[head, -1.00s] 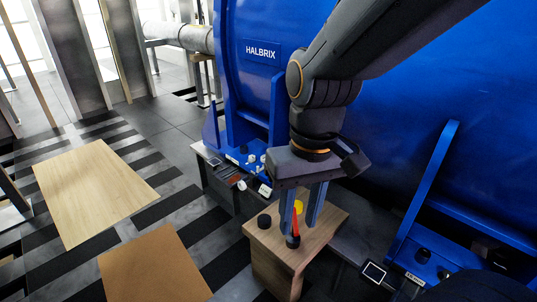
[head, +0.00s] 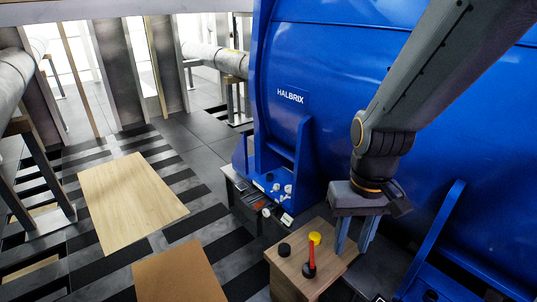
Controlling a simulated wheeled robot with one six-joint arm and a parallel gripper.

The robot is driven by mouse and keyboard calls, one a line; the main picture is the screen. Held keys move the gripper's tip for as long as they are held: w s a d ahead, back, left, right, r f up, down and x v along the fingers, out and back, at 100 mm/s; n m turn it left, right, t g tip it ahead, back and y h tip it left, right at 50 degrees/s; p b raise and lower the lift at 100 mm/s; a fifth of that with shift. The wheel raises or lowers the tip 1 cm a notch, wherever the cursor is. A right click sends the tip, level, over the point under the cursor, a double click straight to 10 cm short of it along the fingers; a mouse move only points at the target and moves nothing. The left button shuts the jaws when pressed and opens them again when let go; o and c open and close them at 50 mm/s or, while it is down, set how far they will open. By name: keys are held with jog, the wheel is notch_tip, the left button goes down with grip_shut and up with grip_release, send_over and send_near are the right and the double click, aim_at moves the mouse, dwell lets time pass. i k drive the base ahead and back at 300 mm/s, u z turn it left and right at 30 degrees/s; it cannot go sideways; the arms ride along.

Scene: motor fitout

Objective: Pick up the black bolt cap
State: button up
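A short round black cap (head: 284,249) sits on the left part of the top of a wooden box (head: 328,262). A yellow round cap (head: 315,238) lies to its right, towards the back. A slim red piece with a dark round end (head: 309,262) is on the box in front of the yellow cap. My gripper (head: 355,240) points down at the right side of the box, to the right of all these pieces. Its two blue-grey fingers are apart with nothing seen between them. Whether the fingertips touch anything cannot be told.
A large blue motor housing (head: 290,65) marked HALBRIX stands behind the box. Small white and dark parts lie at its foot (head: 285,219). A pale wooden board (head: 130,205) and a brown board (head: 180,275) are at the left, with striped floor between.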

aim_at(284, 249)
jog(key=z, duration=0.15)
jog(key=k, duration=0.45)
jog(key=u, duration=0.75)
jog(key=i, duration=0.85)
jog(key=z, duration=0.6)
